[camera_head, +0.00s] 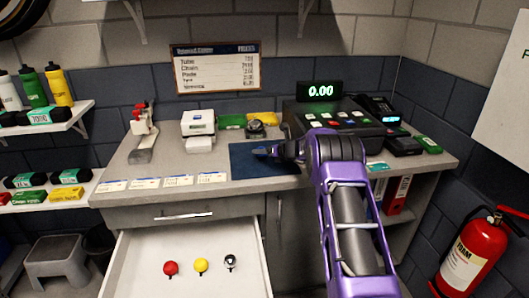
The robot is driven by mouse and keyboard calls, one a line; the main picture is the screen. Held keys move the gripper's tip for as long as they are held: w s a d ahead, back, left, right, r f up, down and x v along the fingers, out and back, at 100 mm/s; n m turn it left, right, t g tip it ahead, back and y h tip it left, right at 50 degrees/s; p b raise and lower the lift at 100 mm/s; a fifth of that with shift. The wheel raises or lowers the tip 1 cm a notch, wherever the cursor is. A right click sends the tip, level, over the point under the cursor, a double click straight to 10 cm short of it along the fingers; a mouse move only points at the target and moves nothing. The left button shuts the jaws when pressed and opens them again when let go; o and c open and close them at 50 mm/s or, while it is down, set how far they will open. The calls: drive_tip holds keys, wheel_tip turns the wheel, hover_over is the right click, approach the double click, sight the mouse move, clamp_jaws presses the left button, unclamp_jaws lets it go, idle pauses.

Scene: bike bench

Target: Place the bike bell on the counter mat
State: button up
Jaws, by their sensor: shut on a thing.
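The dark blue counter mat (245,168) lies on the grey counter, left of the cash register. My gripper (268,152) is low over the mat, with its fingers pointing left. It is shut on a small blue thing (260,150), probably a bike bell, mostly hidden by the fingers. I cannot tell whether this thing touches the mat. The open drawer below the counter holds a red bell (170,268), a yellow bell (201,265) and a dark, shiny bell (231,261) in a row.
The cash register (340,125) stands right of the mat, with a card terminal (402,144) beside it. A white printer (198,124) and a dark round object (255,128) stand behind and left. Paper labels (178,180) line the counter's front edge. The open drawer (135,270) juts out below.

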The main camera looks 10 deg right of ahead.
drive_tip(key=o, duration=1.4)
drive_tip(key=shift+f, duration=0.15)
drive_tip(key=shift+c, duration=0.2)
drive_tip(key=shift+r, duration=0.3)
drive_tip(key=shift+s+d, duration=0.25)
drive_tip(key=v, duration=1.1)
drive_tip(key=shift+s+r, duration=0.1)
drive_tip(key=shift+s, duration=0.1)
